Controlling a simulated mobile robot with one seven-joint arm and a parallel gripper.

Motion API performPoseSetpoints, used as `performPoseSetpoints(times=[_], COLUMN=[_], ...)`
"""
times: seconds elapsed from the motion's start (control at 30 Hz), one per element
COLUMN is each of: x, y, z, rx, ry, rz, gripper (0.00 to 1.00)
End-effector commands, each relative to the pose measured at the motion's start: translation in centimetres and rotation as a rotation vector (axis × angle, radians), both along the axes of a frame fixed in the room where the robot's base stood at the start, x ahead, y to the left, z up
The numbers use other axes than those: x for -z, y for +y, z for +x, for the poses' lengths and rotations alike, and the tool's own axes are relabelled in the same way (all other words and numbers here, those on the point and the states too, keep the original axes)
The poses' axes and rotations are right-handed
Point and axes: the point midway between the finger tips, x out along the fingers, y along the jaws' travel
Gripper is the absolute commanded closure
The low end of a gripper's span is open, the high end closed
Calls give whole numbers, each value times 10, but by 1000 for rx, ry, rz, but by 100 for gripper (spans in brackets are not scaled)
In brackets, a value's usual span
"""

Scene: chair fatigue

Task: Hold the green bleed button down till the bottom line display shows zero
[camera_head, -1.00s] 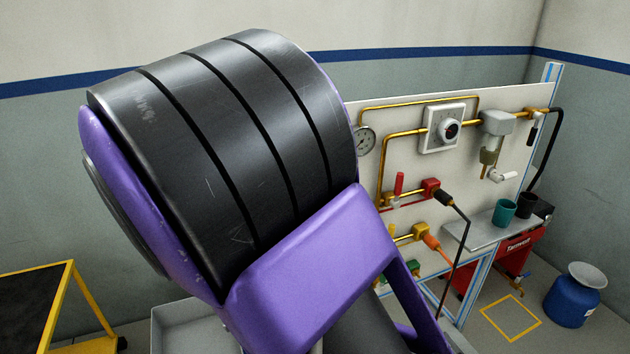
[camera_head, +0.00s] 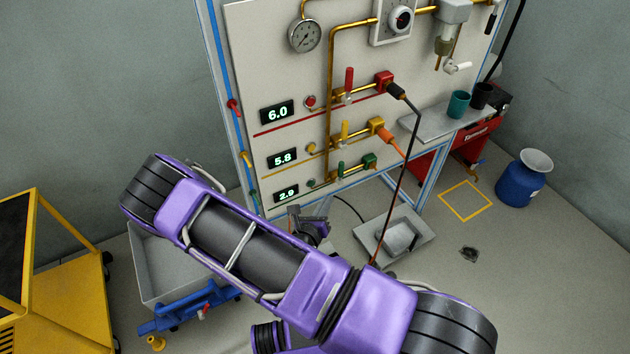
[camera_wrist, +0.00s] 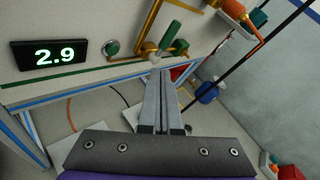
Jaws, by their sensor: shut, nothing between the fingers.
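The bottom line display (camera_head: 286,194) reads 2.9. It also shows large in the wrist view (camera_wrist: 48,53). The green bleed button (camera_wrist: 111,48) is a small round knob just right of that display; in the head view (camera_head: 311,183) it sits left of the green valve handle (camera_head: 340,170). My gripper (camera_wrist: 161,73) is shut and empty. In the wrist view its fingertips are below and right of the button, under the green handle (camera_wrist: 169,36), with a visible gap in the picture between tips and button. I cannot tell their distance from the panel.
The upper displays read 6.0 (camera_head: 277,112) and 5.8 (camera_head: 282,159). A red button (camera_head: 310,101) and red, yellow and green valves are on the panel. A yellow cart (camera_head: 70,270) and a grey bin (camera_head: 165,265) stand left.

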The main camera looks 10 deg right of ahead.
Motion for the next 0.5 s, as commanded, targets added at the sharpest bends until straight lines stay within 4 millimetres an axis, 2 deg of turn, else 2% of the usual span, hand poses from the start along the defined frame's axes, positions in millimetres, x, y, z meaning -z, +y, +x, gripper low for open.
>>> performPoseSetpoints(times=[0.1, 0.2, 0.5], x=[23, 36, 45], y=[-7, -9, -10], z=[-7, -11, -13], rx=[-80, -123, -151], ry=[48, 73, 90], rz=[-22, -25, -23], gripper=[100, 100, 100])
